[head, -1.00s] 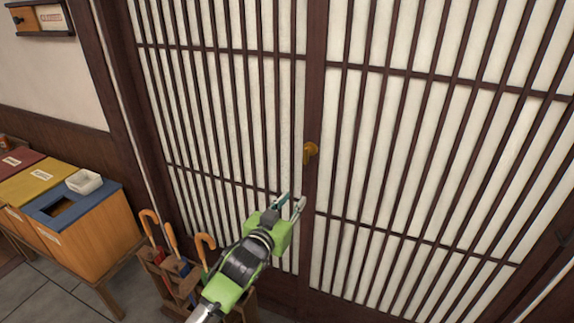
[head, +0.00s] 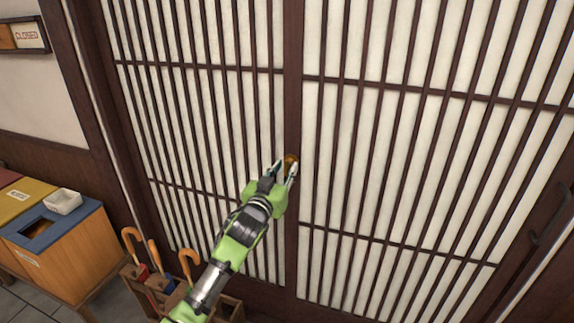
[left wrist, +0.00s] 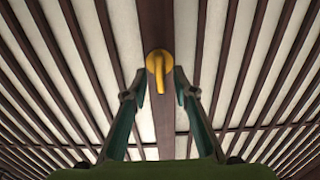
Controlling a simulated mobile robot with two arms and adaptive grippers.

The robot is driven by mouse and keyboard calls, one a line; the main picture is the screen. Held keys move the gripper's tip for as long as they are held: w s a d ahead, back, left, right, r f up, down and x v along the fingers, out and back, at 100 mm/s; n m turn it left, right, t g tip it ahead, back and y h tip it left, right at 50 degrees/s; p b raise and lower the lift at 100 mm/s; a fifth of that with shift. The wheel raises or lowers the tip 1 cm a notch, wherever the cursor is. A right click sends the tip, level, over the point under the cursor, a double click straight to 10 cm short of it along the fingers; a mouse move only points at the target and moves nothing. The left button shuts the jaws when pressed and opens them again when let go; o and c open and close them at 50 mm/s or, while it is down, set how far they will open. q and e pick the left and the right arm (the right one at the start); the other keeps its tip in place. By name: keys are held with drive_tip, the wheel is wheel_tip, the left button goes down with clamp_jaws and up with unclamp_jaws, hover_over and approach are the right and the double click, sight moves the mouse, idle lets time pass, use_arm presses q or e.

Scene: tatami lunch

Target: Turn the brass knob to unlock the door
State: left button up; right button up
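The brass knob (head: 291,160) sits on the dark middle stile of the slatted door (head: 400,170). In the left wrist view the knob (left wrist: 158,62) has a round top and a lever that hangs straight down. My left gripper (head: 284,168) is at the knob, with its fingers apart. In the left wrist view the fingertips (left wrist: 160,85) stand on either side of the lever, with gaps visible on both sides. The gripper hides part of the knob in the head view. My right gripper is not in view.
An umbrella stand (head: 150,290) with several hooked handles stands at the lower left, close to my left arm. Wooden bins (head: 75,255) with a white dish (head: 62,201) on top are farther left. A dark handle (head: 545,225) is at the right.

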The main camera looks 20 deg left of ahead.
use_arm(q)
drive_tip(key=shift+w+d, duration=0.1)
drive_tip(key=shift+w, duration=0.95)
drive_tip(key=shift+c, duration=0.4)
clamp_jaws()
